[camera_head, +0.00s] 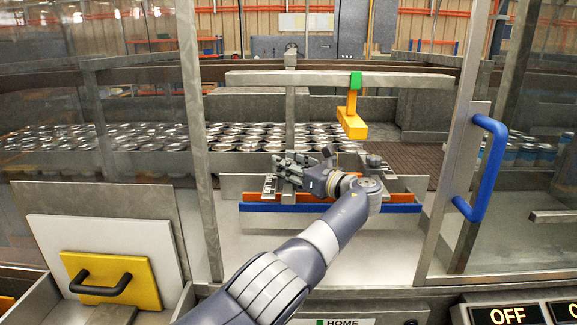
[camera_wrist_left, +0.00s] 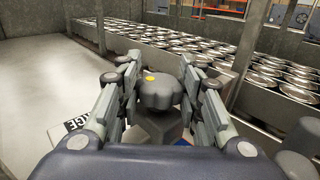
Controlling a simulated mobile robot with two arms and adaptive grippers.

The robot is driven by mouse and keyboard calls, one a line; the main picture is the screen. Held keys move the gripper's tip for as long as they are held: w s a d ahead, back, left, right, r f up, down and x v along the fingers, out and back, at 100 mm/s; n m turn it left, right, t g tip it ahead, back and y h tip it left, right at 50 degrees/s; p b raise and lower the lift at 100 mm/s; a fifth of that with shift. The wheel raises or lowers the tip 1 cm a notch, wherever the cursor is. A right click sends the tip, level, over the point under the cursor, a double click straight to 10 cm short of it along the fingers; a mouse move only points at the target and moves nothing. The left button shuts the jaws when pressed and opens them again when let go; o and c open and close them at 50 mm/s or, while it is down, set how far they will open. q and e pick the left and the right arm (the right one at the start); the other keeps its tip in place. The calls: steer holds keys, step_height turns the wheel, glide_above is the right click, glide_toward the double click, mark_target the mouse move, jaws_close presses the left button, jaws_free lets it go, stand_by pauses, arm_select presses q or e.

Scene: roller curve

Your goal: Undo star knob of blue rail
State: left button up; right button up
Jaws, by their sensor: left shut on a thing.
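The star knob (camera_wrist_left: 157,91) is a grey lobed knob with a yellow dot on top, in the middle of the left wrist view. My left gripper (camera_wrist_left: 160,66) is shut on it, one finger on each side. In the head view my left gripper (camera_head: 291,168) is above the left part of the blue rail (camera_head: 400,208), and its fingers hide the knob. The blue rail runs across the front, with an orange strip (camera_head: 312,198) behind it. My right gripper is not in view.
Rows of round cans (camera_head: 130,136) stand behind the rails. A grey crossbar with a yellow block (camera_head: 351,124) hangs above. A clear door with a blue handle (camera_head: 484,168) is at right. A second knob-like part (camera_head: 375,162) sits right of my gripper.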

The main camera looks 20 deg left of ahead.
arm_select(q)
steer(key=shift+f, duration=0.45)
steer(key=o, duration=1)
steer(key=shift+c, duration=0.2)
steer(key=shift+o, duration=0.6)
steer(key=shift+w+a+r, duration=0.1)
steer(key=shift+r, duration=0.1)
steer(key=v, duration=1.2)
